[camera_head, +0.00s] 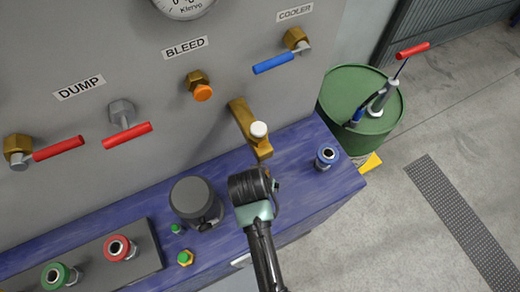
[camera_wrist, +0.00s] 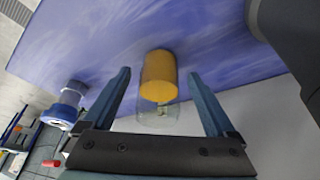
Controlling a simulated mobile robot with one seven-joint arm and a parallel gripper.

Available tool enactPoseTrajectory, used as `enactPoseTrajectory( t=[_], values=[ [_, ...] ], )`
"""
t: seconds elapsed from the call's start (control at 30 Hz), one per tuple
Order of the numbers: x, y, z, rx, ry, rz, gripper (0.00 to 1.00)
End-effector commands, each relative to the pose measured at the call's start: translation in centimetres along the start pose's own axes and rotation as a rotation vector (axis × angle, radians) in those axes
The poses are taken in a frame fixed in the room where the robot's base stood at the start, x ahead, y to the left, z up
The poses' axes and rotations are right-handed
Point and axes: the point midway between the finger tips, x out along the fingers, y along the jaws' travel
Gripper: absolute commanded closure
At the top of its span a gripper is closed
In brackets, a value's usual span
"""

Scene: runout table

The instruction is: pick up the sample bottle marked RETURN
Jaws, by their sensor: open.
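A clear bottle with amber contents (camera_wrist: 158,78) stands on the blue bench top in the wrist view. No RETURN marking can be read on it. My gripper (camera_wrist: 160,74) is open, with one finger on each side of the bottle and a visible gap on both sides. In the head view my gripper's dark wrist (camera_head: 250,187) is above the bench, just in front of the brass tap (camera_head: 243,118) with a white knob. The fingers and most or all of the bottle are hidden there.
A blue-ringed fitting (camera_head: 327,157) stands to the right on the bench (camera_head: 296,160). A dark grey canister (camera_head: 191,198) is close on the left. Green and red fittings sit on a grey block (camera_head: 145,252). A green drum (camera_head: 361,100) with a pump stands beyond the bench end.

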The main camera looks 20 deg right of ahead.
Motion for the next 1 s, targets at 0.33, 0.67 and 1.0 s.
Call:
enactPoseTrajectory(
  t=[0.33,0.67,1.0],
  values=[
    [1.3,0.0,-0.3,-0.001,0.0,0.0,0.09],
    [1.3,0.0,-0.3,0.0,0.0,0.0,0.5],
    [1.3,0.0,-0.3,0.0,0.001,0.0,1.0]
  ],
)
